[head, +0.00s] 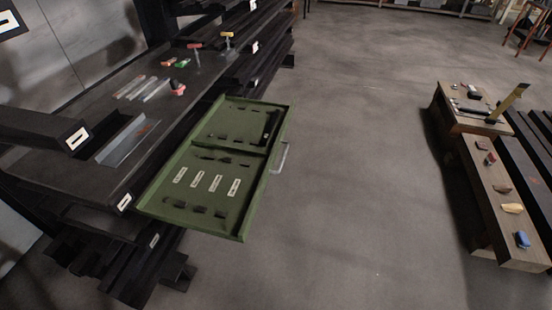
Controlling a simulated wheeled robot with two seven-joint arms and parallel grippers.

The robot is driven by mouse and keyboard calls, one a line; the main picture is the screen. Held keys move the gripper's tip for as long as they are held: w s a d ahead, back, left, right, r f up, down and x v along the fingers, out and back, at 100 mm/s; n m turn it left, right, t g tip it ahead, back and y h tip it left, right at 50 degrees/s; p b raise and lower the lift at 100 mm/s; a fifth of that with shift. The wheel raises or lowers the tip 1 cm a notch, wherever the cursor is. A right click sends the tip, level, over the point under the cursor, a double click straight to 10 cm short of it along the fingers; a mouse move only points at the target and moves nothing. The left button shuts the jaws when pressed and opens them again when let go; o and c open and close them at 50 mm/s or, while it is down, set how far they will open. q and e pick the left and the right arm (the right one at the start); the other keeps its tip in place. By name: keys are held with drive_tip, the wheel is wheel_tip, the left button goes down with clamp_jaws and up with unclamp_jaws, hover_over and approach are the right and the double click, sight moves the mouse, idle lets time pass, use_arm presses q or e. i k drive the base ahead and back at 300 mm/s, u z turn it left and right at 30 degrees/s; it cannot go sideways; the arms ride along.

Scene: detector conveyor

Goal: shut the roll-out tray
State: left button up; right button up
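The roll-out tray (210,210) is green and stands pulled out from the right side of the dark bench at left. A cross divider splits it into two compartments. Dark cutouts and several white labels show on its floor, and a black item (270,127) lies in the far compartment. A light grey handle (280,158) sticks out from its right edge. Neither of my grippers is in the head view.
The dark bench top (90,160) holds several small tools and a grey angled bracket (127,140). A wooden bench (494,207) with several small objects stands at the right. The grey floor (360,180) between them is clear.

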sight(214, 184)
drive_tip(key=z, duration=1.65)
drive_tip(key=i, duration=2.8)
drive_tip(key=u, duration=3.05)
